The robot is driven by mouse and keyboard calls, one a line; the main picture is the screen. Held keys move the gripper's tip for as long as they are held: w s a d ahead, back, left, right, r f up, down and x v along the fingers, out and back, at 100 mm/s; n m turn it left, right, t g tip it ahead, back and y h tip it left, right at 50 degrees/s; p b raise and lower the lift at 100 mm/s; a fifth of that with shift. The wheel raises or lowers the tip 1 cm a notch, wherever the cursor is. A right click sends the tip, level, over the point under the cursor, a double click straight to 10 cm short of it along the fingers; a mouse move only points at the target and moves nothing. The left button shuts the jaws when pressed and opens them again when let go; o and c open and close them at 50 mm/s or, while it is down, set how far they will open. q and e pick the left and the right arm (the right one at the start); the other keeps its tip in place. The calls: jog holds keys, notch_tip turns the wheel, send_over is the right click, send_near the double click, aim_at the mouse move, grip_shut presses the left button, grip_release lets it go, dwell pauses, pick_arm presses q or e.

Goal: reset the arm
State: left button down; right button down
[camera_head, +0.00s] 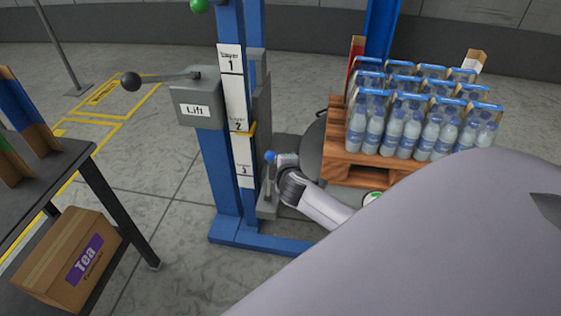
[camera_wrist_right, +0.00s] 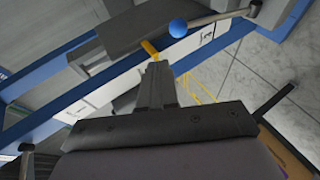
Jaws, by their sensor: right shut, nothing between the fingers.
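My right arm (camera_head: 325,207) comes in from the right, with its wrist beside the blue lift column (camera_head: 213,165). In the right wrist view my right gripper (camera_wrist_right: 156,72) is shut and empty, and points toward the column. Its fingers are hard to make out in the head view. A blue-knobbed lever (camera_head: 270,157) stands close to the wrist in the head view; the blue knob (camera_wrist_right: 178,28) shows ahead and to the right of the fingers in the wrist view. I cannot tell whether they touch. My left gripper is not in view.
A wooden pallet (camera_head: 345,172) with packs of water bottles (camera_head: 405,130) stands right of the column. The column has a lift lever (camera_head: 165,77) and a layer scale (camera_head: 235,90) with a yellow marker. A table (camera_head: 45,165) stands left, with a tea box (camera_head: 65,260) below.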

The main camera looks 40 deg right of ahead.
jog(key=shift+a, duration=0.1)
jog(key=s+a+f+m+y+p, duration=0.25)
jog(key=s+a+f+y, duration=0.3)
jog(key=s+a, duration=0.6)
jog(key=s+a+r+m+y, duration=0.2)
jog(key=s+a+m, duration=0.3)
jog(key=s, duration=0.8)
jog(key=a, duration=0.2)
jog(key=shift+a+r+m+g+y+p, duration=0.3)
jog(key=shift+r+m+g+y, duration=0.05)
jog(key=shift+g, duration=0.05)
